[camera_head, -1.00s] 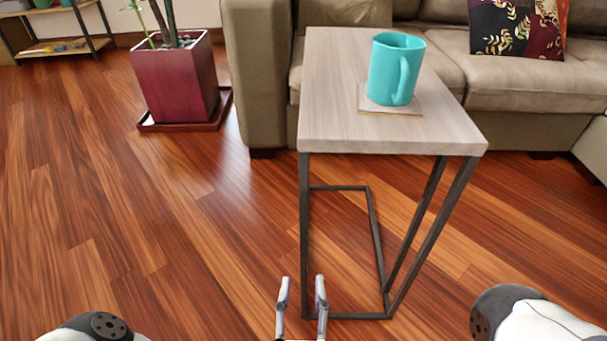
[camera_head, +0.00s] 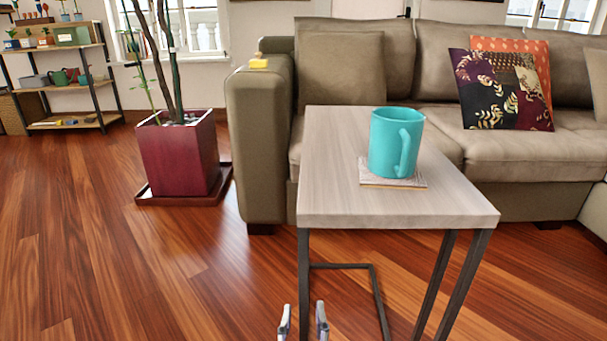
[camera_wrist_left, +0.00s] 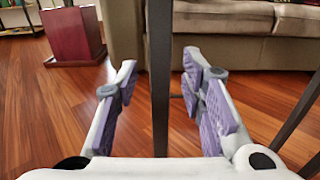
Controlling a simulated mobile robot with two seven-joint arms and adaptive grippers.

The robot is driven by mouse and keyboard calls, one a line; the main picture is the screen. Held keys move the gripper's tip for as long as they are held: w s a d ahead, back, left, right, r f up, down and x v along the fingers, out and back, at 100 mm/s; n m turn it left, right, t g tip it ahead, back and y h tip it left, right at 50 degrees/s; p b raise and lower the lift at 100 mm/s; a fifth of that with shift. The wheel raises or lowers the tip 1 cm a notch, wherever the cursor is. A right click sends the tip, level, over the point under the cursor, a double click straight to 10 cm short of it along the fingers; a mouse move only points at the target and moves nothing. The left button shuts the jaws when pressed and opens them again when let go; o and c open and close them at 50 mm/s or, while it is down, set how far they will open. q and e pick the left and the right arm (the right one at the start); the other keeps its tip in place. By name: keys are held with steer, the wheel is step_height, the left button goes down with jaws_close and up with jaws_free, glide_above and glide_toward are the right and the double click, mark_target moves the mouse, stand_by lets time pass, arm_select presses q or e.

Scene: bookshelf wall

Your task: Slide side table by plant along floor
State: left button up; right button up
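The side table (camera_head: 335,195) has a pale wood top and a dark metal frame, and stands upright in front of the sofa. A turquoise mug (camera_head: 392,145) rests on a square coaster on its top. The plant (camera_head: 178,155) in a dark red pot stands on a tray to the left of the table. My left gripper (camera_head: 303,322) is low by the table's near left leg. In the left wrist view the open gripper (camera_wrist_left: 160,95) has that dark leg (camera_wrist_left: 160,70) between its purple-padded fingers, with gaps on both sides. My right gripper is not in view.
The beige sofa (camera_head: 260,140) stands close behind the table, its arm between plant and table. A shelf (camera_head: 75,90) with pots is at the far left. The wood floor (camera_head: 80,260) is clear at left.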

arm_select(q)
jaws_close()
steer(key=shift+d, duration=0.1)
steer(key=w+d+b, duration=0.2)
steer(key=d+b, duration=0.1)
steer(key=d, duration=0.3)
steer(key=shift+d, duration=0.15)
steer(key=shift+r, duration=0.1)
